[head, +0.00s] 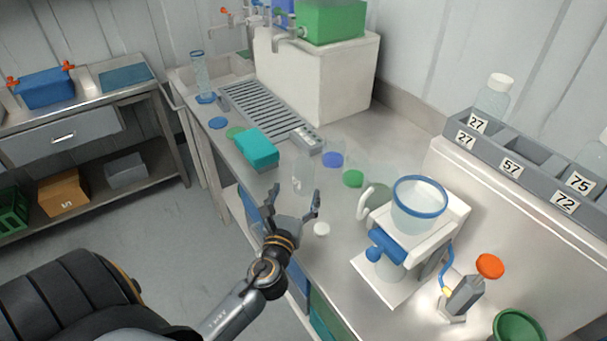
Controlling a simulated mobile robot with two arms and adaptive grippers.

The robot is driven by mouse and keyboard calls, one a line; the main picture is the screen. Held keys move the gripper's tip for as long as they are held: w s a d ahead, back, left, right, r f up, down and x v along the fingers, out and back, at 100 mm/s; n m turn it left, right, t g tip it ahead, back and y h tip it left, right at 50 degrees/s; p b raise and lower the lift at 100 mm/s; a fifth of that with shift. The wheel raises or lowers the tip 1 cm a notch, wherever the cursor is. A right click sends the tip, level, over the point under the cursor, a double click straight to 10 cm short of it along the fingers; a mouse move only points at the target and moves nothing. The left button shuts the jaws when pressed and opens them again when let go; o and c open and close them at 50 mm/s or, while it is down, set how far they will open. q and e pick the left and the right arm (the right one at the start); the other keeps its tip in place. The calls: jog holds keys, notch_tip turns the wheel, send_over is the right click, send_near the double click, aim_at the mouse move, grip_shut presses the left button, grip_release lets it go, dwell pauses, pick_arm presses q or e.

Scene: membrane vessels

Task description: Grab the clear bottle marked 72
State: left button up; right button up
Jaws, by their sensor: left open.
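A clear, nearly see-through bottle (304,167) stands on the steel counter, just beyond my left gripper; I cannot read its marking. My left gripper (296,191) is open, its two fingers pointing at the bottle's lower part, with nothing seen held. Whether the fingers touch the bottle I cannot tell. A grey rack (512,167) at the right carries the labels 27, 57, 72 and 75. A clear bottle with a white cap (492,98) and label 27 stands in it. Another clear bottle (594,158) is partly cut off behind label 75. My right gripper is not in view.
A white cap (321,229) lies right of my left gripper. A teal box (257,149) is behind left. Blue and green discs (353,178) lie beyond. A white device with a blue-rimmed bowl (419,208) stands to the right. A metal drain grate (262,110) is further back.

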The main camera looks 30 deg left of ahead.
aim_at(304, 165)
pick_arm(q)
jog(key=x, duration=0.6)
jog(key=shift+w+p, duration=0.2)
jog(key=shift+p, duration=0.15)
jog(key=x, duration=0.5)
jog(key=shift+a+f, duration=0.25)
jog(key=shift+f, duration=0.1)
jog(key=shift+c, duration=1.3)
jog(key=c, duration=1)
